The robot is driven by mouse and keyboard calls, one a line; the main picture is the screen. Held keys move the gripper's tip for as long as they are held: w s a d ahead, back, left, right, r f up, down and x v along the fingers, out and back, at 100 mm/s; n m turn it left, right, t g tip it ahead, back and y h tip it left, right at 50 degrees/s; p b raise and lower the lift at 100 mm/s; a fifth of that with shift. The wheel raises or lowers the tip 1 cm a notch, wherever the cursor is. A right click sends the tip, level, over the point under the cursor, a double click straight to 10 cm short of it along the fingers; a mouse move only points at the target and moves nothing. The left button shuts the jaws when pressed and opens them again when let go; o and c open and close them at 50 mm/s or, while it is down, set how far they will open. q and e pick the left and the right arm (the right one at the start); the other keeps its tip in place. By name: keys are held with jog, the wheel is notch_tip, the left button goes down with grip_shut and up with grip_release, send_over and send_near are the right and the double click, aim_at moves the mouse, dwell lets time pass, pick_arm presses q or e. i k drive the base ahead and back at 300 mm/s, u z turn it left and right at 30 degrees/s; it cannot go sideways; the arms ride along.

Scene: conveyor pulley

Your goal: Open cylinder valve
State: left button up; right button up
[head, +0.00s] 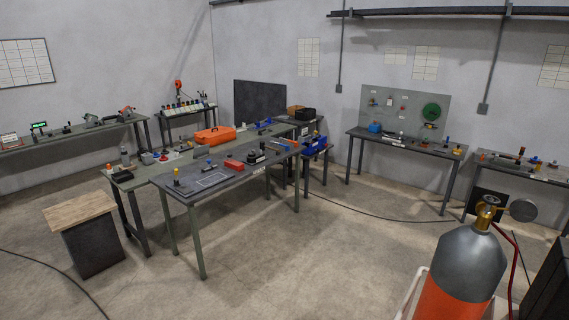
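The gas cylinder (465,262) stands upright at the lower right in the head view, with a grey shoulder and an orange body cut off by the bottom edge. Its brass valve (485,216) sits on top, with a small rounded part above it. A round grey disc (523,210) is at the right of the valve. Whether the valve is open or closed cannot be told. Neither of my grippers is in view.
A red hose (515,265) hangs right of the cylinder, beside a dark box-like object (548,285). Workbenches with tools stand in the middle (200,190) and along the walls. A wood-topped block (82,215) is at left. The floor between is mostly clear, with a dark cable (370,216).

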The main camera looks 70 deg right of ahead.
aim_at(491, 200)
jog(key=z, duration=1.8)
